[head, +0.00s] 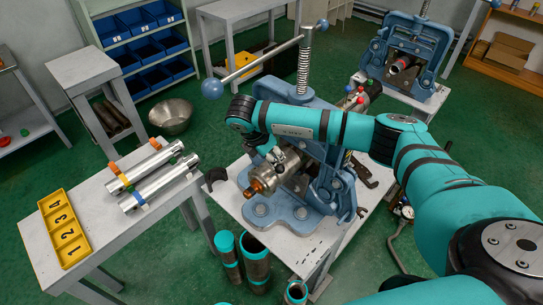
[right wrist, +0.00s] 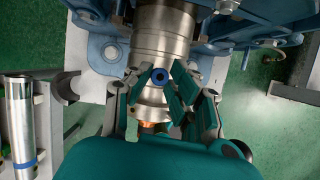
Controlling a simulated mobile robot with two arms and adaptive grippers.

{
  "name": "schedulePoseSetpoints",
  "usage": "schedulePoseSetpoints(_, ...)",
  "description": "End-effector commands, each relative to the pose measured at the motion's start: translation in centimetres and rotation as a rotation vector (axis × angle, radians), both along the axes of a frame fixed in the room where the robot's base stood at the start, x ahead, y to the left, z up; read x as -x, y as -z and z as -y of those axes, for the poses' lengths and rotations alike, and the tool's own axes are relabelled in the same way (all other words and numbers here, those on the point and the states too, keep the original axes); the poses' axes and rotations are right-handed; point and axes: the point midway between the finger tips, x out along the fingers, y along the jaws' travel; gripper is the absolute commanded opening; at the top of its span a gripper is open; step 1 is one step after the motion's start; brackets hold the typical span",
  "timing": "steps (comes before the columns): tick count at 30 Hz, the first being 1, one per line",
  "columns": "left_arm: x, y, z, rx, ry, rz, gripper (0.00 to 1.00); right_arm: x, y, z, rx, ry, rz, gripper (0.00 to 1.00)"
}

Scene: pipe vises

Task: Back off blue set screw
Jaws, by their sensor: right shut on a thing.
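The blue set screw (right wrist: 159,76) shows as a small blue ring with a dark socket, on the side of a shiny metal pipe fitting (right wrist: 165,40). My right gripper (right wrist: 158,82) has its two fingers closed in on the set screw from both sides. In the head view the fitting (head: 262,180), with a copper-coloured end, lies in the near blue pipe vise (head: 325,190). My right gripper (head: 278,160) is over it there, and the screw cannot be made out. My left gripper is not in view.
The vise's long handle bar (head: 262,62) and threaded spindle (head: 305,70) rise behind my arm. A second blue vise (head: 425,45) holds a pipe at the back right. At left, a table holds metal tubes (head: 160,186) and a yellow numbered tray (head: 50,212).

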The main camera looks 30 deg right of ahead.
Motion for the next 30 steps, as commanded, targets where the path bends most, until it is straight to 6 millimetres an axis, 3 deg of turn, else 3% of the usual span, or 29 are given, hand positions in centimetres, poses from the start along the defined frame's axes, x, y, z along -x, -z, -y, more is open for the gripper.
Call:
schedulePoseSetpoints(8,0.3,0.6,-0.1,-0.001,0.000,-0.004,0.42,0.0,0.1,0.0,0.000,-0.030,0.002,0.00)
schedulePoseSetpoints(14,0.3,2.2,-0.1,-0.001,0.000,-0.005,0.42,0.0,0.4,0.1,-0.001,-0.126,0.003,0.00)
schedulePoseSetpoints(30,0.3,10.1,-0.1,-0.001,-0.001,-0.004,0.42,0.3,0.7,0.2,0.000,-0.613,0.006,0.00)
